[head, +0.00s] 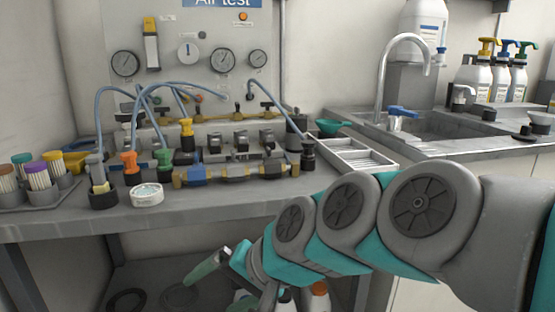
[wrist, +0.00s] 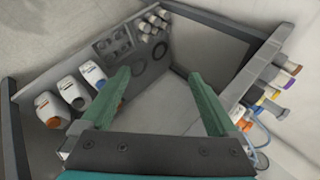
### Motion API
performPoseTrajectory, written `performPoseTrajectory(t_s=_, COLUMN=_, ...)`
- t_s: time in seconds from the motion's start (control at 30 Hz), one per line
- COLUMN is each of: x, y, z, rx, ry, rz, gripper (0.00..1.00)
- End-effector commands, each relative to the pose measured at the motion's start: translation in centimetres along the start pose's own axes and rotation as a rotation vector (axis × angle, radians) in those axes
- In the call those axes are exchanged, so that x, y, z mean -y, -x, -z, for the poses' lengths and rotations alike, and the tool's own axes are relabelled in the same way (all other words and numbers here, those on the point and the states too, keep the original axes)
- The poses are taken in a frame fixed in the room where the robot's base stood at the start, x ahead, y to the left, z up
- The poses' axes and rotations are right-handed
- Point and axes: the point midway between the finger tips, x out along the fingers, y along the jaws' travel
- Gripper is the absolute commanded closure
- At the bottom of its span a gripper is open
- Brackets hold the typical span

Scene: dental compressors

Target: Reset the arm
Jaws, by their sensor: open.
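My arm, grey with teal parts, reaches in from the right in the head view and bends down in front of the bench. My gripper (head: 210,264) hangs low before the bench's open underside. One green finger shows clearly there. In the wrist view my gripper (wrist: 160,88) shows two green fingers spread wide apart, with nothing between them. Past the fingers lies the space under the bench.
A white tray (head: 352,153) lies beside the sink (head: 440,132). White bottles (wrist: 77,92) and dark rings (wrist: 150,62) sit below the bench.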

Motion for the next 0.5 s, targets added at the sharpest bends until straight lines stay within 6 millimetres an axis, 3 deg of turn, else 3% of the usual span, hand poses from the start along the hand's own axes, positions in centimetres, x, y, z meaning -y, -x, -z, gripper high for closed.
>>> performPoseTrajectory(t_s=0.03, x=-3.3, y=0.3, z=-0.7, rx=0.016, ry=0.030, rz=-0.088, gripper=0.05)
performPoseTrajectory(t_s=0.1, x=-7.9, y=1.0, z=-2.0, rx=0.054, ry=0.076, rz=-0.211, gripper=0.05)
performPoseTrajectory(t_s=0.3, x=-19.8, y=4.9, z=-6.5, rx=0.208, ry=0.132, rz=-0.525, gripper=0.05)
performPoseTrajectory(t_s=0.4, x=-24.0, y=7.3, z=-8.8, rx=0.289, ry=0.130, rz=-0.637, gripper=0.05)
performPoseTrajectory(t_s=0.5, x=-26.6, y=9.2, z=-10.7, rx=0.354, ry=0.119, rz=-0.711, gripper=0.05)
